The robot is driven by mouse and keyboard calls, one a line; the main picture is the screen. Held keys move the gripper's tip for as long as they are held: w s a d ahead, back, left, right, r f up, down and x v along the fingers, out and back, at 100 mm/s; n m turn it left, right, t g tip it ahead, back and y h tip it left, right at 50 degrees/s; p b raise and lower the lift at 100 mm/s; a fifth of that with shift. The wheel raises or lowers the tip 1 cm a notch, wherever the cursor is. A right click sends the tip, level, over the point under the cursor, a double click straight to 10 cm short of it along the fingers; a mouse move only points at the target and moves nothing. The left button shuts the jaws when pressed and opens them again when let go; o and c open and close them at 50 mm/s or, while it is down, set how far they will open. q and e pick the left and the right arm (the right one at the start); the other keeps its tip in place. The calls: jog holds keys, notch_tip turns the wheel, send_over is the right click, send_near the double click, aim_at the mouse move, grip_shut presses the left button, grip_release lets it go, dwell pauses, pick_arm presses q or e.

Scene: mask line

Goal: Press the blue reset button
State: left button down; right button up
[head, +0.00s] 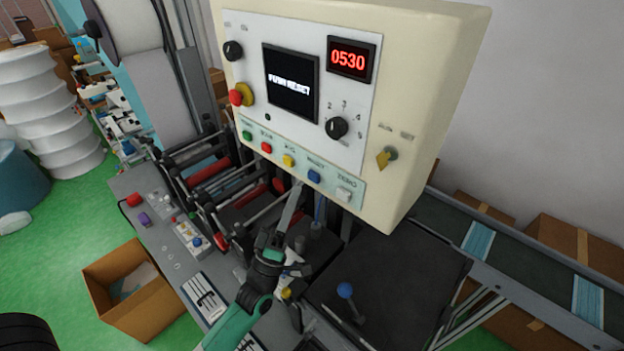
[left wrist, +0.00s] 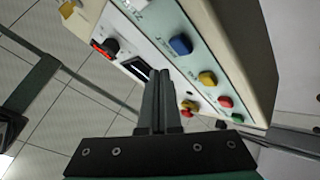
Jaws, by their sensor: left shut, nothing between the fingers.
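The blue button (head: 314,176) is in the row of coloured buttons along the lower edge of the cream control box (head: 440,60). It also shows in the left wrist view (left wrist: 180,44), up and right of the fingertips. My left gripper (head: 297,188) is shut and empty, with its fingers pointing up toward the button row. Its tips appear just below and left of the blue button in the head view. A gap shows between the fingers (left wrist: 158,74) and the button in the left wrist view. My right gripper is not in view.
A yellow button (head: 288,160), a red button (head: 266,148) and a white button (head: 344,194) sit near the blue one. The screen (head: 291,84) seems to read "PUSH RESET". A blue-knobbed lever (head: 345,291) stands below. Machine rollers (head: 215,170) lie left of my arm.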

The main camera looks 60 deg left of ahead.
aim_at(312, 174)
pick_arm(q)
jog(key=shift+w+a+b, duration=0.15)
jog(key=shift+w+a, duration=0.05)
jog(key=shift+w, duration=0.3)
jog(key=shift+w+a+b, duration=0.15)
jog(key=shift+w, duration=0.3)
dwell(1.3)
jog(key=shift+w+a+b, duration=0.15)
jog(key=shift+w+b, duration=0.2)
jog(key=shift+w, duration=0.05)
jog(key=shift+w+a+b, duration=0.2)
jog(key=shift+w+b, duration=0.15)
jog(key=shift+w, duration=0.1)
dwell(0.6)
jog(key=shift+s, duration=0.1)
jog(key=shift+s+d, duration=0.35)
jog(key=shift+s, duration=0.4)
